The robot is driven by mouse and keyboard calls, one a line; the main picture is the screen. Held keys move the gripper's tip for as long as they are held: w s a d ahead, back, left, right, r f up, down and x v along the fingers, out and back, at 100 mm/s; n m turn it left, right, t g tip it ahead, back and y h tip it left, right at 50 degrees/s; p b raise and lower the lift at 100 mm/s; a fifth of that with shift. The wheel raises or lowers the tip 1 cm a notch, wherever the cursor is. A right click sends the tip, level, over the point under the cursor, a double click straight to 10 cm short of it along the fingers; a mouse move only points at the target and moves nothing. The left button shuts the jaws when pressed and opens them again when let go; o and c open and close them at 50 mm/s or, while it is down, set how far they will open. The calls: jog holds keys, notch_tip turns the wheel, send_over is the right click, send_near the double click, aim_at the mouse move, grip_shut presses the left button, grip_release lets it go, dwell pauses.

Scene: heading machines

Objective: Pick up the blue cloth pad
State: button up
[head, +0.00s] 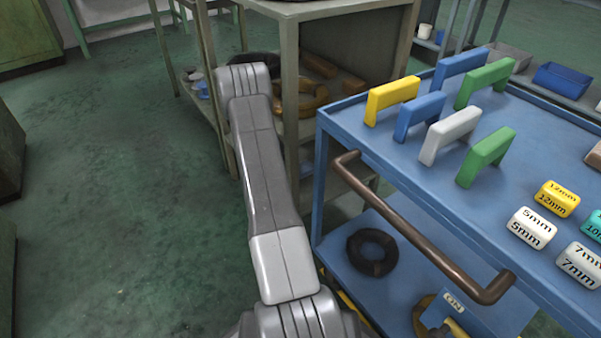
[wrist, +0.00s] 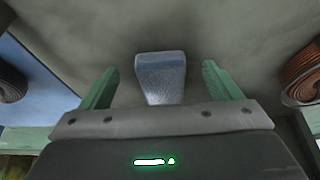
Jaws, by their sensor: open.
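The blue cloth pad (wrist: 160,77) shows in the wrist view as a small pale-blue textured block on a grey surface. It lies straight ahead of my gripper (wrist: 160,67), centred between its two green fingers. The fingers are spread wide, with a clear gap to the pad on each side, and hold nothing. The near end of the pad reaches down to the gripper's palm edge in the picture; how far off it is I cannot tell. In the head view my arm reaches to the grey-green bench, and its end hides the gripper. I cannot make out the pad for sure there.
In the wrist view, a dark coil (wrist: 12,82) lies at left and a brown coil (wrist: 301,76) at right. In the head view, the bench (head: 290,90) has open shelves; a blue cart (head: 395,165) with coloured handle blocks and a brown rail stands right of my arm. The left floor is clear.

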aim_at(306, 168)
jog(key=w+d+f, duration=0.1)
jog(key=w+d+f+b, duration=0.1)
jog(key=d, duration=0.1)
jog(key=shift+w+d+f, duration=0.1)
jog(key=shift+d+f, duration=0.05)
jog(key=shift+d, duration=0.05)
jog(key=shift+w+d+f+b, duration=0.1)
jog(key=shift+f+b, duration=0.2)
jog(key=shift+c, duration=0.5)
jog(key=c, duration=1.1)
jog(key=shift+o, duration=0.2)
jog(key=shift+r, duration=0.15)
